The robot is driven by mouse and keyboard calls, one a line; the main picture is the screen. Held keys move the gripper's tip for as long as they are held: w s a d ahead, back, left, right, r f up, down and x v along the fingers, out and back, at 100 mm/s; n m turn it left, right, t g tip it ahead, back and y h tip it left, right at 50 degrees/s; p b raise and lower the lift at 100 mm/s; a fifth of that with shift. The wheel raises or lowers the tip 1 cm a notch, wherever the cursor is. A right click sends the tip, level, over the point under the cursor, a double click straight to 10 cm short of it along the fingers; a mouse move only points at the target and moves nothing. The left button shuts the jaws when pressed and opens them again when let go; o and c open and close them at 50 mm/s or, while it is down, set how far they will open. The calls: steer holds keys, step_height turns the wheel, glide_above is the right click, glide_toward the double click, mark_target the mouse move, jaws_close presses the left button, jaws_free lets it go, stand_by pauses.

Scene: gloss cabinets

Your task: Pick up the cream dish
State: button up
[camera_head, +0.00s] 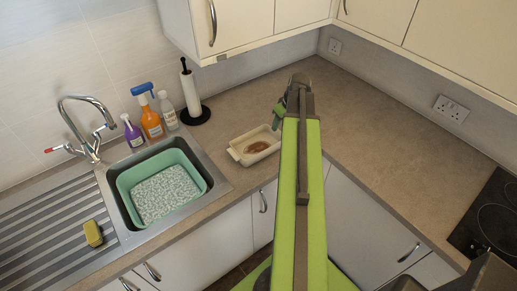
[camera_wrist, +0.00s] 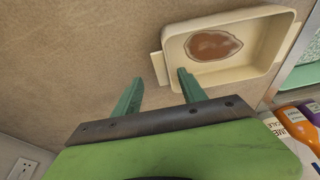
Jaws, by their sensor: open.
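The cream dish (camera_head: 246,151) is a shallow rectangular dish with small end handles and a brown stain on its inside floor. It stands on the countertop to the right of the sink. In the wrist view the dish (camera_wrist: 258,72) is at the upper right, with one handle towards the fingers. My gripper (camera_head: 278,113) is just right of the dish in the head view. In the wrist view my gripper (camera_wrist: 158,85) has its two green fingers apart and nothing between them. One fingertip overlaps the dish's near corner in the picture; I cannot tell if it touches.
A sink (camera_head: 213,196) holding a green basin (camera_head: 124,188) is to the left. Spray bottles (camera_head: 151,122) and a paper towel holder (camera_head: 190,91) stand behind it. Wall cabinets (camera_head: 240,22) overhang the counter. A dark hob (camera_head: 490,212) is at far right. The counter corner (camera_head: 335,95) is clear.

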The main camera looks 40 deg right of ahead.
mark_target(278, 131)
steer(key=b+x, duration=0.3)
steer(key=x, duration=0.1)
steer(key=shift+w+a+f, duration=0.15)
steer(key=shift+a+f, duration=0.05)
steer(key=shift+f, duration=0.1)
steer(key=shift+r, duration=0.2)
jaws_close()
stand_by(0.8)
